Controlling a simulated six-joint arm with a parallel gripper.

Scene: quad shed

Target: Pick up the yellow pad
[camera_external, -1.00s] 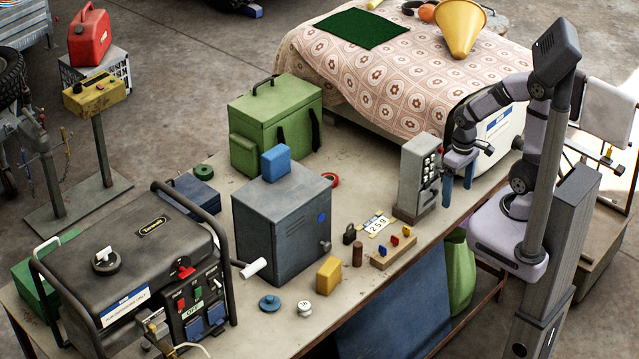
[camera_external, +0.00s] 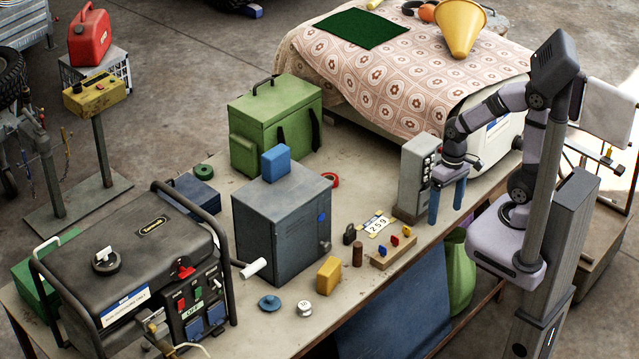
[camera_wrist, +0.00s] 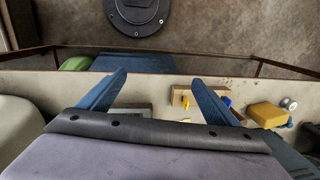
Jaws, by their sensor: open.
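The yellow pad (camera_external: 328,274) is a small block standing on the bench near its front edge, between the grey metal cabinet and the front edge. It also shows at the right in the wrist view (camera_wrist: 269,115). My gripper (camera_external: 446,204) is open and empty, its two blue fingers pointing down beside the grey switch box, well to the right of the pad. In the wrist view my fingers (camera_wrist: 160,82) are spread wide, with nothing between them touching them.
Beside the pad are a white-topped knob (camera_external: 304,309), a blue disc (camera_external: 270,303) and a brown cylinder (camera_external: 358,257). A wooden block with coloured switches (camera_external: 394,252) lies between my gripper and the pad. The grey cabinet (camera_external: 283,225) rises behind the pad.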

